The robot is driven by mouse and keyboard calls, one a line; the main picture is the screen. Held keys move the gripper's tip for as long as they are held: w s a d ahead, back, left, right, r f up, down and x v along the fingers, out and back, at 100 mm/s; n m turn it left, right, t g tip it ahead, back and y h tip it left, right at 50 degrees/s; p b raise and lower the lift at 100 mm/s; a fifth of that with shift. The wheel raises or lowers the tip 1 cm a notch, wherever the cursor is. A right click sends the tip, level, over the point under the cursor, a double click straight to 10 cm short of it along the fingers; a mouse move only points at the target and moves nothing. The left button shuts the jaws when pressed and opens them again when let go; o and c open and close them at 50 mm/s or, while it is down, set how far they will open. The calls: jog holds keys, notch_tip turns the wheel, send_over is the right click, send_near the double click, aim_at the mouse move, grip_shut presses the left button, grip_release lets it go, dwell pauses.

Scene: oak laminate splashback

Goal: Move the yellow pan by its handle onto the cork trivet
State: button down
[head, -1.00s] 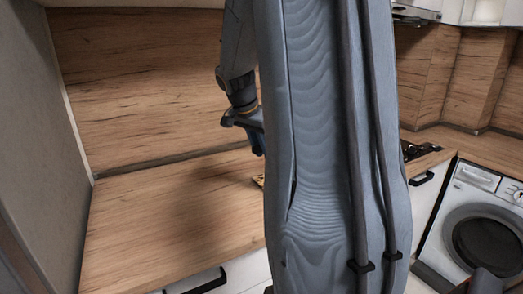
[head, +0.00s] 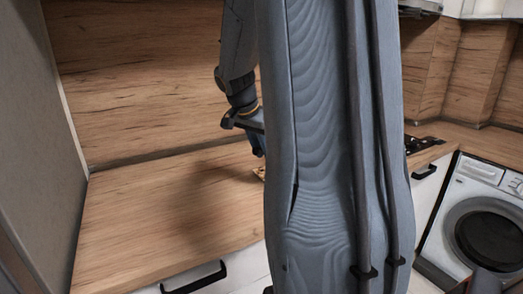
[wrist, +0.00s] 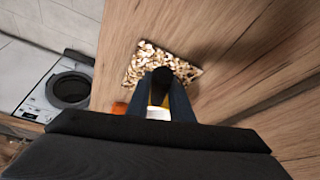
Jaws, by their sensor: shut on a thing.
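The cork trivet (wrist: 150,62) is a speckled tan square on the wooden counter, in the upper middle of the wrist view. A small corner of it shows beside my arm in the head view (head: 259,172). My gripper (wrist: 161,92) is shut on the dark handle (wrist: 161,78) of the yellow pan. The handle's end overlaps the trivet's near edge in the wrist view. Only small orange-yellow (wrist: 119,108) and pale patches, seemingly of the pan, show by the fingers. The rest of the pan is hidden by my gripper, and I cannot tell its height above the counter.
The wooden counter (head: 150,215) is clear on the left, up to a grey side wall (head: 40,130). A wooden splashback (head: 150,80) stands behind it. A dark hob (head: 425,144) and a washing machine (head: 478,225) are at the right.

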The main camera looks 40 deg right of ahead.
jog(key=shift+f+b, duration=1.5)
jog(key=shift+f, duration=0.45)
jog(key=shift+f+b, duration=0.6)
jog(key=shift+b, duration=0.1)
dwell(0.4)
jog(key=c, duration=1.5)
grip_release()
jog(key=shift+s+a+b, duration=0.2)
jog(key=shift+a+b, duration=0.25)
jog(key=shift+a, duration=1.3)
jog(key=shift+s+a+b, duration=0.2)
jog(key=shift+a+b, duration=0.25)
jog(key=shift+a, duration=1.3)
jog(key=shift+r+p, duration=2.2)
jog(key=shift+r, duration=1.3)
